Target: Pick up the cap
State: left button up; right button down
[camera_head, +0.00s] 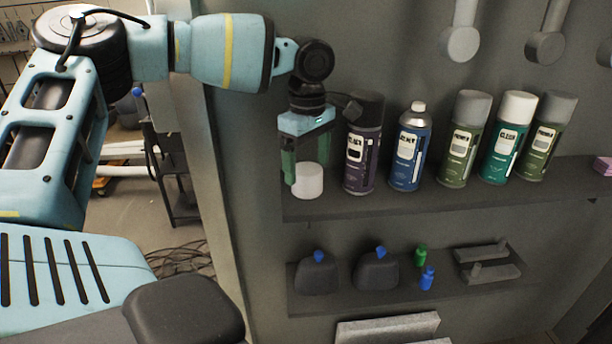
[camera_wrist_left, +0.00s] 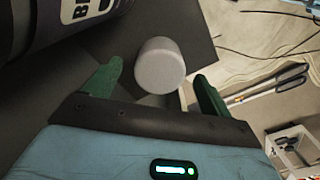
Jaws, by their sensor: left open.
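The cap (camera_head: 308,181) is a small, light grey-white cylinder standing at the left end of the upper shelf, left of the spray cans. It also shows in the left wrist view (camera_wrist_left: 160,66), between the tips of the two green fingers. My left gripper (camera_head: 307,162) points down over the cap with its fingers apart, one on each side. In the left wrist view a gap shows between the cap and each finger, and nothing is gripped. My right gripper is not in view.
A dark, black-topped spray can (camera_head: 364,145) stands close right of my left gripper. Green and teal capped cans (camera_head: 508,140) stand further right on the upper shelf (camera_head: 380,204). A lower shelf holds dark containers (camera_head: 317,279) and small bottles (camera_head: 427,279). Open floor lies left of the cabinet.

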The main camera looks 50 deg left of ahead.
aim_at(307, 168)
pick_arm(q)
jog(key=shift+f, duration=1.6)
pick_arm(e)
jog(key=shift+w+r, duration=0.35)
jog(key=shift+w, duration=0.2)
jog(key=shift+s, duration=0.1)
pick_arm(q)
jog(key=c, duration=1)
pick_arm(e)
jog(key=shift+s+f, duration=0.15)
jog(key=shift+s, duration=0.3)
pick_arm(q)
jog(key=shift+o, duration=0.2)
jog(key=shift+r, duration=0.1)
